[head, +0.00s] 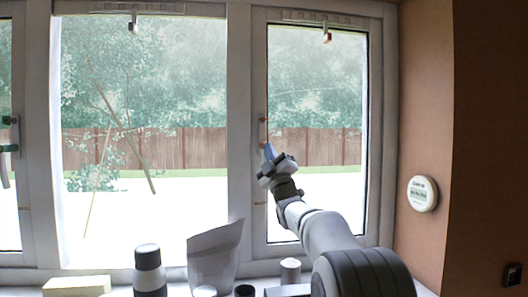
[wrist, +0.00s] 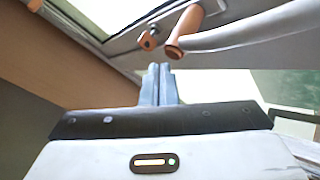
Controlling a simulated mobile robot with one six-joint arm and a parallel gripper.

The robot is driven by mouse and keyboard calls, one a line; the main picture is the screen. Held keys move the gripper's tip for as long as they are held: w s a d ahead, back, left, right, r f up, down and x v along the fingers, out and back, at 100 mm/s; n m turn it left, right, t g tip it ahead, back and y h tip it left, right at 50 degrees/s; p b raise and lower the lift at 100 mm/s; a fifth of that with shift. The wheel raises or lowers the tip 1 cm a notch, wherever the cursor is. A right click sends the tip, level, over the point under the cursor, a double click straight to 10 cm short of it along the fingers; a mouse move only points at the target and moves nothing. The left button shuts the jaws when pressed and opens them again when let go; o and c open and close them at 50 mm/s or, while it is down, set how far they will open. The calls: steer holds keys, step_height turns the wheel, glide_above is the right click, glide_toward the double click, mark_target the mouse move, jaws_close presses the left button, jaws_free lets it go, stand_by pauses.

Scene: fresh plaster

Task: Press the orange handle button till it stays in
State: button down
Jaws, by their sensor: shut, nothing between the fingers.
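The window handle (head: 263,132) is on the frame post left of the right-hand window, with small orange-red parts. In the wrist view a white lever (wrist: 250,28) runs from an orange cylinder-like piece (wrist: 183,33). Just left of it is a small round orange piece with a dark spot (wrist: 148,40), seemingly the button. I cannot tell how far in it sits. My gripper (head: 268,150) is shut and empty, its fingers close to the handle. In the wrist view its fingertips (wrist: 158,70) lie below both orange pieces, with a small apparent gap.
On the sill stand a dark-and-white bottle (head: 149,272), a white bag (head: 213,258), a small dark jar (head: 244,291) and a white can (head: 290,271). A round white device (head: 423,194) is on the right wall.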

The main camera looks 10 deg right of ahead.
steer(key=shift+s+b, duration=0.35)
steer(key=shift+s, duration=0.1)
steer(key=s+b, duration=0.5)
stand_by(0.4)
steer(key=shift+f, duration=0.1)
